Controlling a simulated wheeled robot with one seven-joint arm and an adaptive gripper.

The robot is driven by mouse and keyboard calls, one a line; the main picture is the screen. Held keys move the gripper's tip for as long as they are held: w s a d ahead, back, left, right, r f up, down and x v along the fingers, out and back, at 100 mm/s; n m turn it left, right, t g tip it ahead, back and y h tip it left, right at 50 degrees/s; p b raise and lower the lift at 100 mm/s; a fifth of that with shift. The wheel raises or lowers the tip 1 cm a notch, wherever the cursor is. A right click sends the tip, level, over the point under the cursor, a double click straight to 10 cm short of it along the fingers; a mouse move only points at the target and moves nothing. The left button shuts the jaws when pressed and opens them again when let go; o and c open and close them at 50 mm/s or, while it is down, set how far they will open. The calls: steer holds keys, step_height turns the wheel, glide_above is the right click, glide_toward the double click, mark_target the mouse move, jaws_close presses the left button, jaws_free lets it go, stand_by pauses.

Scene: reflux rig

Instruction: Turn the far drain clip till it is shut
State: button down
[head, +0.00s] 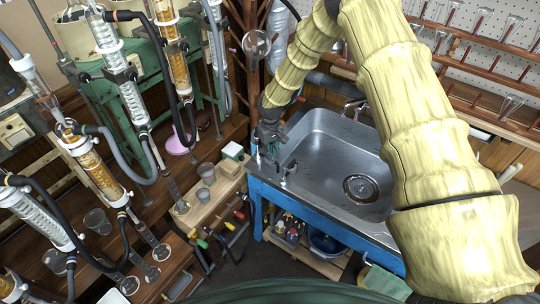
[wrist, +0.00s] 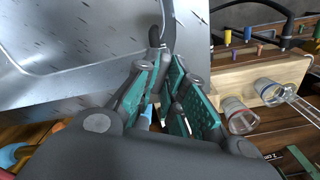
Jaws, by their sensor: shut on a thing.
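My gripper (head: 267,140) is at the left back corner of the steel sink (head: 310,150), low over the rim. In the wrist view my gripper (wrist: 163,72) has its green-padded fingers drawn together around something small. This appears to be the far drain clip, mostly hidden by the fingers, so its angle cannot be told. A small grey fitting with a curved tube (wrist: 167,30) shows just beyond the fingertips. Another small metal fitting (head: 287,173) stands on the sink's front left rim, apart from my gripper.
A pale wooden block (head: 213,194) with cups stands left of the sink; it also shows in the wrist view (wrist: 264,80). Glass condensers (head: 127,92) with hoses crowd the left. A faucet (head: 352,108) stands behind the sink. The sink basin is empty.

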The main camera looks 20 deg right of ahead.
steer(key=m+b, duration=0.3)
steer(key=m, duration=0.3)
steer(key=shift+m, duration=0.3)
steer(key=m+b, duration=0.1)
steer(key=m, duration=0.5)
steer(key=shift+b, duration=0.3)
steer(key=c, duration=1.5)
jaws_free()
steer(key=shift+d, duration=0.1)
steer(key=shift+r, duration=0.35)
step_height(320, 180, up, 11)
steer(key=shift+r, duration=0.15)
